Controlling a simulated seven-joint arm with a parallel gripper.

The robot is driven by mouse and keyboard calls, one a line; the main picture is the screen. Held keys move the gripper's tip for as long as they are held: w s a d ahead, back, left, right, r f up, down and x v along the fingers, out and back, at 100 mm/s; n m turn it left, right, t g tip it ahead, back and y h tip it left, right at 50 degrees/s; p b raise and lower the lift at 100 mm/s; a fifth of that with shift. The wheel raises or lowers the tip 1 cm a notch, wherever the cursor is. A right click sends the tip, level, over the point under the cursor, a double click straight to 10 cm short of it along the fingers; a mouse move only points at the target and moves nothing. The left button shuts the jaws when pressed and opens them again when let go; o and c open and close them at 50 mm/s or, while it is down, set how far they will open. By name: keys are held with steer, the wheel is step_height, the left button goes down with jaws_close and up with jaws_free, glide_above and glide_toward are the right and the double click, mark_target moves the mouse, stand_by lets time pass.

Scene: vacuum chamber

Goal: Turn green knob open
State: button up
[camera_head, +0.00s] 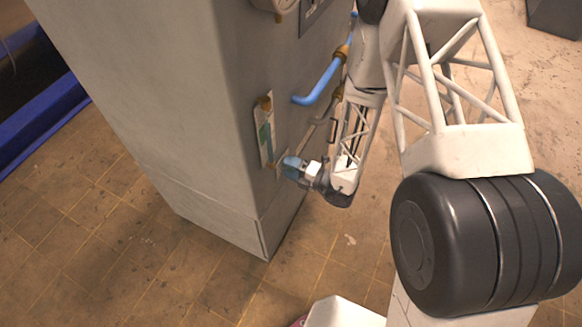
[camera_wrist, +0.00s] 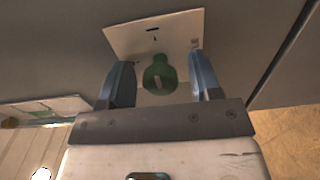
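The green knob (camera_wrist: 160,74) shows in the wrist view, in front of a pale square plate (camera_wrist: 125,37) on the grey cabinet face. My gripper (camera_wrist: 162,75) is open, with one blue finger on each side of the knob and a visible gap on both sides. The fingers do not appear to touch the knob. In the head view my gripper (camera_head: 290,167) is at the cabinet's side, low on the panel. The knob is not clearly visible there.
The grey cabinet (camera_head: 190,110) stands on a tiled floor (camera_head: 110,240). A blue pipe (camera_head: 318,88) sticks out from the panel above my gripper. A narrow plate with a green mark (camera_head: 264,135) is close by on the panel. A blue-edged bin (camera_head: 45,122) is at the left.

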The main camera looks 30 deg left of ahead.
steer(key=shift+d, duration=0.15)
steer(key=d, duration=0.7)
steer(key=shift+d, duration=0.25)
stand_by(0.4)
stand_by(0.6)
steer(key=s+d+r+n+g+h, duration=0.1)
steer(key=d+r+n+g+h, duration=0.1)
steer(key=d+r+n, duration=0.35)
steer(key=s+d+r+n+g+h, duration=0.2)
steer(key=r+n, duration=0.5)
steer(key=r, duration=0.4)
steer(key=s+d+r+n+g+h, duration=0.1)
steer(key=d+r+n+g+h, duration=0.1)
steer(key=d+r+n, duration=0.35)
steer(key=s+d+r+n+t+h, duration=0.4)
steer(key=s+d+r+n+h, duration=0.1)
steer(key=d+r+n, duration=0.4)
steer(key=s+d+r+n+t+h, duration=0.4)
steer(key=s+d+r+n+h, duration=0.2)
steer(key=d+r+n, duration=0.3)
steer(key=d+r+h, duration=0.1)
steer(key=d+r, duration=0.3)
steer(key=d, duration=0.2)
steer(key=shift+s+t, duration=0.25)
steer(key=shift+t, duration=0.05)
